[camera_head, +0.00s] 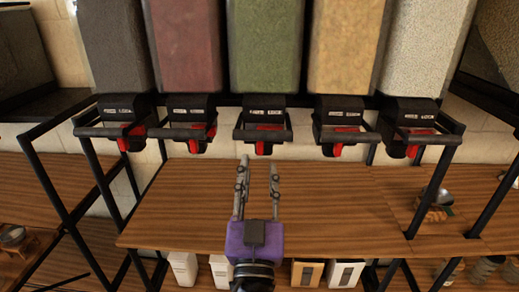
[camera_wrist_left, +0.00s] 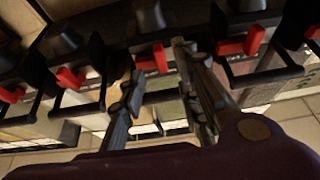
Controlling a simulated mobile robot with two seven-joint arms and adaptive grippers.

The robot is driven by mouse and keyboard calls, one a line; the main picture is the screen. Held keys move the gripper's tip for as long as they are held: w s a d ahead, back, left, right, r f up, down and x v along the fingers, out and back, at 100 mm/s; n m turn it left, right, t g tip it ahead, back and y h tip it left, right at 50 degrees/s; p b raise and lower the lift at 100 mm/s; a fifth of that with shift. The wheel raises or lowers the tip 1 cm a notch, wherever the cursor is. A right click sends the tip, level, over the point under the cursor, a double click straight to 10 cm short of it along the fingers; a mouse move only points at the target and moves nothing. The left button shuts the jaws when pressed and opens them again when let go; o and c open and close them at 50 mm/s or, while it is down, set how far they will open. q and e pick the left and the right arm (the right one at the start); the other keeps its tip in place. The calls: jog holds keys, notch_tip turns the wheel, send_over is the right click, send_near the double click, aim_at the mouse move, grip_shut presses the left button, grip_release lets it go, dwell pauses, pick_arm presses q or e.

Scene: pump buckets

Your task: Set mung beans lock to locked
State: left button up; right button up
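A green dispenser (camera_head: 265,45), its contents looking like mung beans, hangs in the middle of a row. Its black valve housing (camera_head: 264,104) carries small white labels and a black bar handle. A red lever (camera_head: 264,147) sits under the housing. My left gripper (camera_head: 257,168) is open and empty, pointing at this valve from just below and in front, its fingers straddling the lever's line. In the left wrist view, a red lever (camera_wrist_left: 152,60) shows between the open fingers; contact is not clear. My right gripper is not in view.
Neighbouring dispensers hold dark grey, red (camera_head: 188,45), brown (camera_head: 345,45) and pale (camera_head: 424,50) contents, with similar valves close on both sides. A wooden shelf (camera_head: 330,205) lies below, with black frame posts at its ends. White cartons (camera_head: 345,272) stand lower down.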

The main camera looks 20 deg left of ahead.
aim_at(260, 149)
pick_arm(q)
jog(key=p+x, duration=0.1)
jog(key=x, duration=0.1)
jog(key=p+x, duration=0.1)
jog(key=x, duration=0.2)
jog(key=shift+w+r+p, duration=0.2)
jog(key=shift+r+p, duration=0.1)
jog(key=shift+r, duration=0.05)
jog(key=shift+w+a, duration=0.15)
jog(key=shift+w, duration=0.1)
jog(key=shift+w+f, duration=0.1)
jog(key=shift+f, duration=0.05)
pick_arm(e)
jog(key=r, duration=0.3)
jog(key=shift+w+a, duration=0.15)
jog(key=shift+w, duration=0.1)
pick_arm(q)
jog(key=shift+c, duration=0.2)
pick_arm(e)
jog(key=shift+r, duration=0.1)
pick_arm(q)
grip_shut()
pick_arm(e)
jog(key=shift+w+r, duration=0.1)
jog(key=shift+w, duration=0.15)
